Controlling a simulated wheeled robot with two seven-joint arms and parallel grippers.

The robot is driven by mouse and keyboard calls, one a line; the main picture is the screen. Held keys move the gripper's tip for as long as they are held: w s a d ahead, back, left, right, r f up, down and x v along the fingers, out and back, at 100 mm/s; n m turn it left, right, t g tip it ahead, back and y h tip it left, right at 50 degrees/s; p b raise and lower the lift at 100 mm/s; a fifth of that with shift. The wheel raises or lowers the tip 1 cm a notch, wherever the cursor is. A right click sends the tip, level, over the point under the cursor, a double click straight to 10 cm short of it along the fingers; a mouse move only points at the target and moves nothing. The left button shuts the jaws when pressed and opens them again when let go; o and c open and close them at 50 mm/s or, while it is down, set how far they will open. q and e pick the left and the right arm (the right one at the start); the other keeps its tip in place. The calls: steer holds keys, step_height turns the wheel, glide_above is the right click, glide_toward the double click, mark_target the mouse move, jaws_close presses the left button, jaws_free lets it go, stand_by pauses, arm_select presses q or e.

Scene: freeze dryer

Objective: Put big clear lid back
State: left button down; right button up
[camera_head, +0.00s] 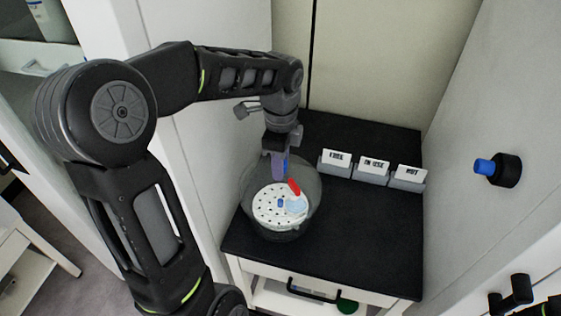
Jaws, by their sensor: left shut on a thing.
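The big clear lid (312,188) is a see-through, rounded vessel over the left part of the black worktop. My left gripper (279,170) points down at its upper part and is shut on it. Through the clear wall I see a white perforated plate (268,212). A small clear flask (297,205) with a red top and small blue pieces also shows there. Whether the lid's lower edge touches anything is hard to tell.
Three label holders (373,173) stand along the worktop's back right. The black worktop (350,235) is clear in front of them. A blue-tipped black knob (497,169) sticks out of the white panel at right. A drawer handle (314,291) is below.

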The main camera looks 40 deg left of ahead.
arm_select(q)
steer(key=shift+f+b, duration=0.4)
steer(key=shift+f, duration=0.05)
steer(key=shift+f, duration=0.1)
steer(key=c, duration=1.1)
jaws_free()
steer(key=shift+o, duration=0.2)
